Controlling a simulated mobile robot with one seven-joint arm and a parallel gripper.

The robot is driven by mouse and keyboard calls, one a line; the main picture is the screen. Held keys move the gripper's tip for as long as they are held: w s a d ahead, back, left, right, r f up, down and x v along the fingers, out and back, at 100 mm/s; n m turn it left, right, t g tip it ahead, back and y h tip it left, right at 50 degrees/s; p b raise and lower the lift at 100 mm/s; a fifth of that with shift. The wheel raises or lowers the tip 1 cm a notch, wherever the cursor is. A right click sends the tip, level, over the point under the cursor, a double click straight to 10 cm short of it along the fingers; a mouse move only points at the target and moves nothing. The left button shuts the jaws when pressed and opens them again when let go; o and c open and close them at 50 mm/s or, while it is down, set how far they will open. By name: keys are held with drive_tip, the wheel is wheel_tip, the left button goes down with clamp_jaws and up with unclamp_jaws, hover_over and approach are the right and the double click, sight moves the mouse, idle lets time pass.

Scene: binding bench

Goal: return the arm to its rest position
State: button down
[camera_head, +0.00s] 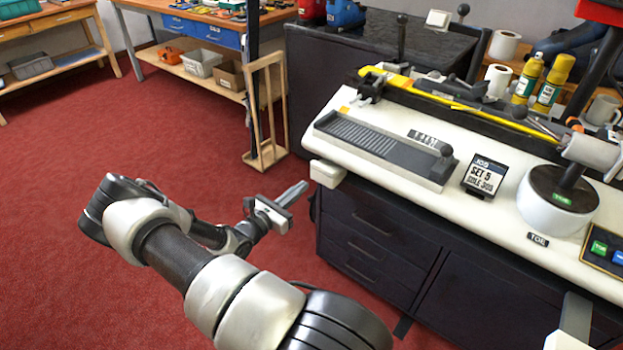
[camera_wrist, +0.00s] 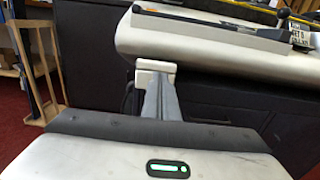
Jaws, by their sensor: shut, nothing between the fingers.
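My arm reaches from the bottom of the head view out over the red floor, bent back on itself. My gripper (camera_head: 297,190) is at its end, in front of the bench's left corner, and points toward the bench. Its fingers are together and hold nothing. In the wrist view the closed fingers (camera_wrist: 162,98) stand up in the middle, with the bench corner behind them. The gripper appears apart from the bench, though the gap is hard to judge.
A white-topped bench (camera_head: 335,128) with dark drawers (camera_head: 375,235) stands at right, carrying a grey slotted device (camera_head: 385,147), a sign (camera_head: 485,177) and a white round pot (camera_head: 545,215). A wooden frame (camera_head: 268,110) stands behind the gripper. Red floor (camera_head: 60,200) at left is clear.

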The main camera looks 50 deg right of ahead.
drive_tip(key=shift+s+a+p, duration=0.2)
drive_tip(key=shift+a+p, duration=0.1)
drive_tip(key=shift+a, duration=2.45)
drive_tip(key=shift+r, duration=0.1)
drive_tip(key=s+a+r+m+t+y, duration=0.1)
drive_tip(key=s+a+r+m+y, duration=0.45)
drive_tip(key=a+r, duration=0.5)
drive_tip(key=s+a+r+m+t+y, duration=0.2)
drive_tip(key=s+a+r+m+y, duration=0.4)
drive_tip(key=a+r, duration=0.5)
drive_tip(key=s+a+r+m+t+y, duration=0.1)
drive_tip(key=s+a+r+m+y, duration=0.3)
drive_tip(key=a+r+m+y, duration=0.65)
wheel_tip(320, 180, up, 25)
drive_tip(key=n+h+p, duration=0.3)
drive_tip(key=h+p, duration=0.1)
drive_tip(key=p, duration=1.8)
drive_tip(key=shift+d+f, duration=0.2)
drive_tip(key=shift+d, duration=0.15)
drive_tip(key=shift+s, duration=0.1)
